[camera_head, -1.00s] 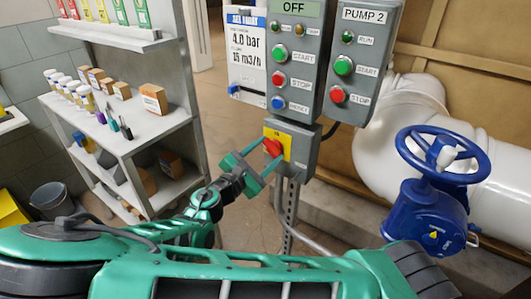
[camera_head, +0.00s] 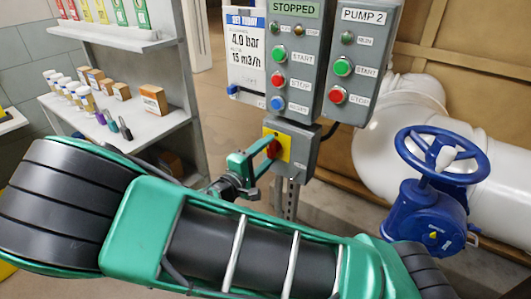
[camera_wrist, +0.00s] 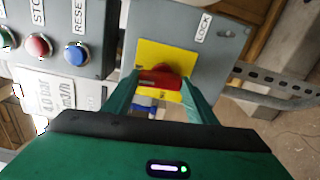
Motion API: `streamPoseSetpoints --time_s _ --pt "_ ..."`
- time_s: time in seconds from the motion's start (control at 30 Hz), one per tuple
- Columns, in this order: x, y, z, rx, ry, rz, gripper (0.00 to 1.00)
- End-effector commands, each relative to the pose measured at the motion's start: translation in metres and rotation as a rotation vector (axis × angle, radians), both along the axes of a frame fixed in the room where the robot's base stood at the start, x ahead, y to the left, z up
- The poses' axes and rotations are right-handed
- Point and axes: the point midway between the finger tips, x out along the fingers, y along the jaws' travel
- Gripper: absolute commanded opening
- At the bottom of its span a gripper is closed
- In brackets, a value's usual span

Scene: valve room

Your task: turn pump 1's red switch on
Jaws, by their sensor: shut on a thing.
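The red switch (camera_head: 273,149) is a knob on a yellow plate (camera_head: 284,141) on a grey box below the pump 1 panel (camera_head: 294,60). The panel's display (camera_head: 293,9) reads STOPPED. My gripper (camera_head: 263,160) is at the switch, its fingers on either side of the knob. The wrist view shows the red knob (camera_wrist: 158,80) between the two green fingertips (camera_wrist: 159,84), held by them. The fingers hide parts of the knob and plate.
The pump 2 panel (camera_head: 358,65) stands right of the pump 1 panel. A blue handwheel valve (camera_head: 430,195) is on the white pipe (camera_head: 502,185) at right. Shelves (camera_head: 140,125) with small bottles and boxes stand at left. A setpoint sign (camera_head: 246,50) hangs left of the pump 1 panel.

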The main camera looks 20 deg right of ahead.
Motion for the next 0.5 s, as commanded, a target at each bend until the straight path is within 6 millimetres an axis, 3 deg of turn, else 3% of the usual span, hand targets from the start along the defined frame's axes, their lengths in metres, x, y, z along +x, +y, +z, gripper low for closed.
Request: streamPoseSetpoints --time_s 0.5 --pt "-0.0006 0.0013 -0.0031 0.070 -0.086 0.002 0.29"
